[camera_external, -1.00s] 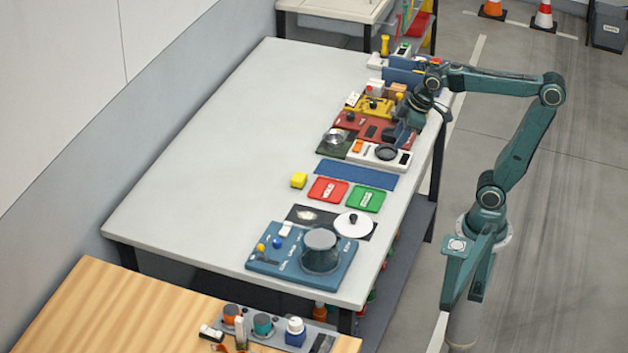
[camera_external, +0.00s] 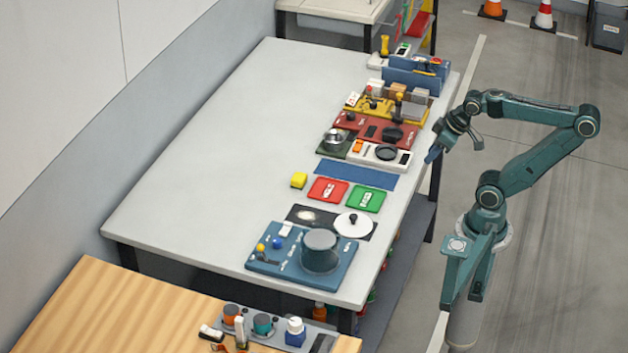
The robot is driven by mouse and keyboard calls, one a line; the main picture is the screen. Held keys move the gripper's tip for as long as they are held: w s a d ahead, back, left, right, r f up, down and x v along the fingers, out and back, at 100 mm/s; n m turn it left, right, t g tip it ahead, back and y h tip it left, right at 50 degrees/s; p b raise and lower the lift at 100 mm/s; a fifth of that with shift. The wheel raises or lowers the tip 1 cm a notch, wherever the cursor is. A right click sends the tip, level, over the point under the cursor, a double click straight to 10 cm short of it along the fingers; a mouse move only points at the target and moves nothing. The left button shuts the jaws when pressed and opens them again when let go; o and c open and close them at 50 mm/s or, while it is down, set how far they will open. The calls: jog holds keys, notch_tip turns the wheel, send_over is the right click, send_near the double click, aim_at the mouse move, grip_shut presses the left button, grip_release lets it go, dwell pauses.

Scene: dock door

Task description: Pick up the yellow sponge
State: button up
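A red pad (camera_external: 328,189), a green pad (camera_external: 366,199) and a blue mat (camera_external: 356,174) lie near the sponge. Coloured panels with knobs, such as the red panel (camera_external: 365,126), line the right side. A blue panel (camera_external: 276,262) is at the front. The table's left side is clear.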

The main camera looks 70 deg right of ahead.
jog(key=o, duration=0.3)
jog(key=shift+w+r, duration=0.1)
